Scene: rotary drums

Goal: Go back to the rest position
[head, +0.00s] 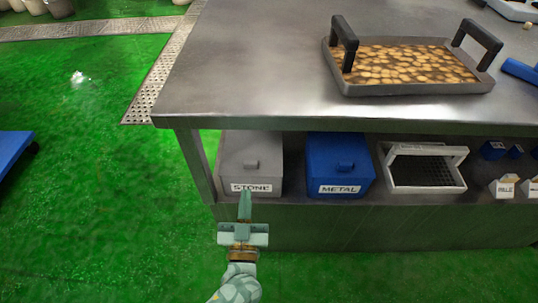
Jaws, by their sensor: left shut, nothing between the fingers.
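My left gripper (245,207) comes in from the bottom of the head view. Its fingers are together and hold nothing. The fingertips overlap the front of the grey box labelled STONE (251,160) in the picture; I cannot tell whether they touch it. My right gripper is not in view.
A steel table (240,70) has a tray (415,89) of brown pieces with two black handles on top. On its lower shelf stand a blue METAL box (339,160), a white basket (425,190) and small containers. Green floor (80,200) is open at left, with a blue platform (12,155) at the edge.

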